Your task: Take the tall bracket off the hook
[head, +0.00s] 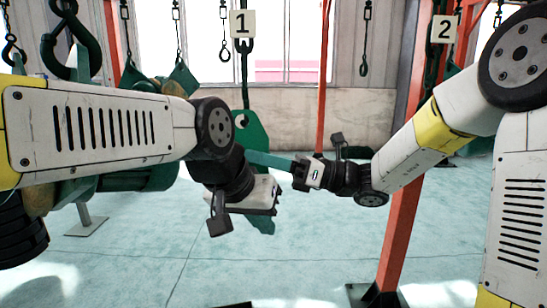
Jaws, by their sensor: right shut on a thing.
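A tall green bracket (252,131) with a hole near its top hangs upright at the centre, below the sign marked 1. A dark green hook shank (245,75) runs down to its top; whether the hook's tip passes through the hole is unclear. My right gripper (296,174) comes in from the right and is shut on a green bar-like part of the bracket. My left gripper (272,197) is lower, in front of the bracket, and covers its middle. Its fingers are too hidden to tell open from shut. The bracket's lower tip shows beneath it.
The number 1 sign (242,23) and number 2 sign (445,29) hang above. A red post (400,225) stands at right. Large green hooks (72,40) and green parts hang at left, behind my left arm. The floor (300,245) below the grippers is mostly clear.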

